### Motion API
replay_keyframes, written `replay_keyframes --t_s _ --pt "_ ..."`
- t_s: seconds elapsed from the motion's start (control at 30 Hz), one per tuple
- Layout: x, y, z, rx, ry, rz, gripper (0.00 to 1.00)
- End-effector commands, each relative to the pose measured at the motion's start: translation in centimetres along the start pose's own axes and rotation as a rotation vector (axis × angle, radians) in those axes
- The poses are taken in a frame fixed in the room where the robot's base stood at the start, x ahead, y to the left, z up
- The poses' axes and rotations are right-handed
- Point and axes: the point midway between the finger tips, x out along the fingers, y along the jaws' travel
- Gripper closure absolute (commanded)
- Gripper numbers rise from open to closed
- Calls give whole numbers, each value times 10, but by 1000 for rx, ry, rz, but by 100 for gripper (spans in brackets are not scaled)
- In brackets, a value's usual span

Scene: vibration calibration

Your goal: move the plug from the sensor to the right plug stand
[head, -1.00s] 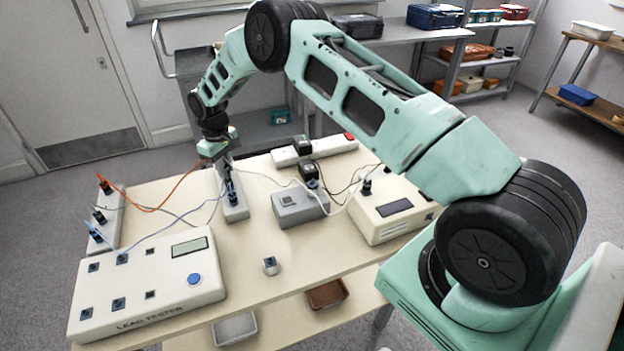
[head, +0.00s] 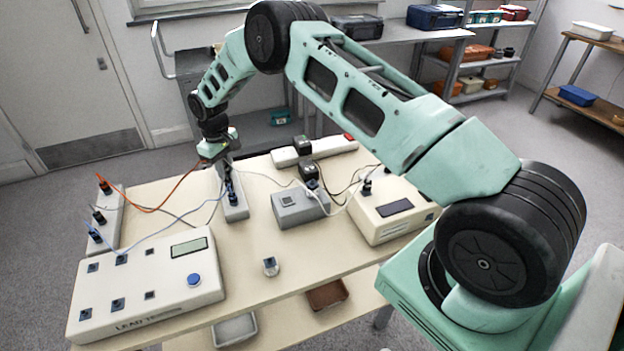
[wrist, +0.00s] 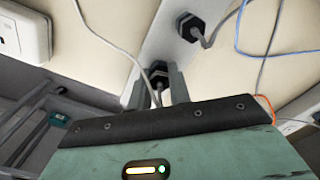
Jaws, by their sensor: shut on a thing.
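My gripper (head: 222,160) is at the far end of the right plug stand (head: 236,213), a narrow grey block on the table. In the wrist view, the two fingers of my gripper (wrist: 156,88) are closed around a dark plug (wrist: 158,70) with a pale cable. This plug is at the end of the stand (wrist: 162,38); I cannot tell whether it is seated. Another black plug (wrist: 190,27) stands in the stand, apart from my fingers.
The lead tester (head: 150,285) is at the front left, a second plug stand (head: 104,232) with several plugs behind it. A grey box (head: 300,209) and a cream instrument (head: 392,222) stand on the right. A power strip (head: 335,147) lies behind. Loose cables cross the table.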

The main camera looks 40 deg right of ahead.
Motion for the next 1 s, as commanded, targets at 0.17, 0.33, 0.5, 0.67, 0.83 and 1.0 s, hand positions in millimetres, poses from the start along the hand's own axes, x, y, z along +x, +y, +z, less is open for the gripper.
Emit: replay_keyframes --t_s 0.17,0.33,0.5,0.67,0.83,1.0 --pt "2 0 0 0 0 0 100" --pt "2 0 0 0 0 0 100" --pt "2 0 0 0 0 0 55" --pt "2 0 0 0 0 0 55" --pt "0 0 0 0 0 0 55" --pt "-7 0 0 0 0 0 55"
